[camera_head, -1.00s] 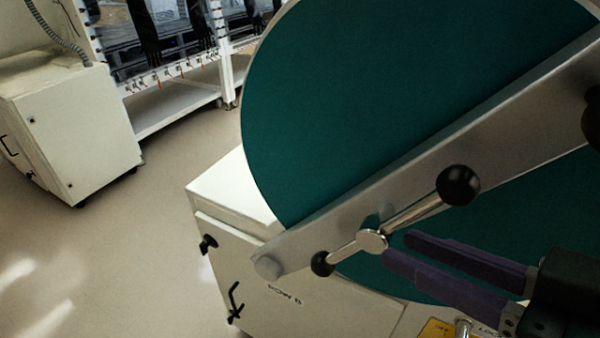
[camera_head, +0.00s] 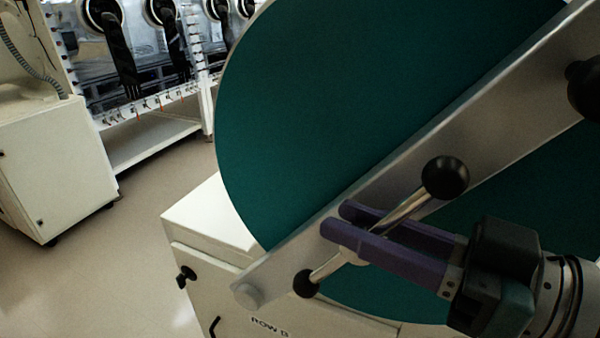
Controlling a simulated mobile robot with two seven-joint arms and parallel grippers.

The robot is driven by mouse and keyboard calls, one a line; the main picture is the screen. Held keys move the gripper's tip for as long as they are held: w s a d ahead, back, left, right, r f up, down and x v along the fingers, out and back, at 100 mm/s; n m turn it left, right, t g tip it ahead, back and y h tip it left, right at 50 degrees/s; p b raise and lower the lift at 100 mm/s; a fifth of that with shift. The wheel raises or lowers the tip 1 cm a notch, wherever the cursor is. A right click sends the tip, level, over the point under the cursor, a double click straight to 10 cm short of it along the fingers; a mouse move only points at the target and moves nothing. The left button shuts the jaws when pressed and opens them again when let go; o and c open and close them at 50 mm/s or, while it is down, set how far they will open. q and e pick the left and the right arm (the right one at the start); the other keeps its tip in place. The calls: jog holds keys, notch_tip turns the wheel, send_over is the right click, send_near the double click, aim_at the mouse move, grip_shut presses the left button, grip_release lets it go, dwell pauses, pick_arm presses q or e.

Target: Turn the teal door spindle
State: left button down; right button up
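The round teal door (camera_head: 370,110) fills the middle of the view, with a grey metal bar (camera_head: 480,130) running diagonally across it. The spindle handle is a metal rod (camera_head: 402,212) with a large black ball (camera_head: 445,177) at its upper end and a small black ball (camera_head: 306,284) at its lower end. My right gripper (camera_head: 337,219) comes in from the lower right. My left gripper is not in view.
A white cabinet (camera_head: 200,225) marked "ROW B" stands below the door, with a black knob (camera_head: 186,276) on its front. Another white cabinet (camera_head: 60,165) and a glovebox with hanging black gloves (camera_head: 120,55) stand at the left. The floor (camera_head: 120,250) between is clear.

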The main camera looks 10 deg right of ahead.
jog(key=shift+x, duration=1.1)
grip_shut()
dwell(0.7)
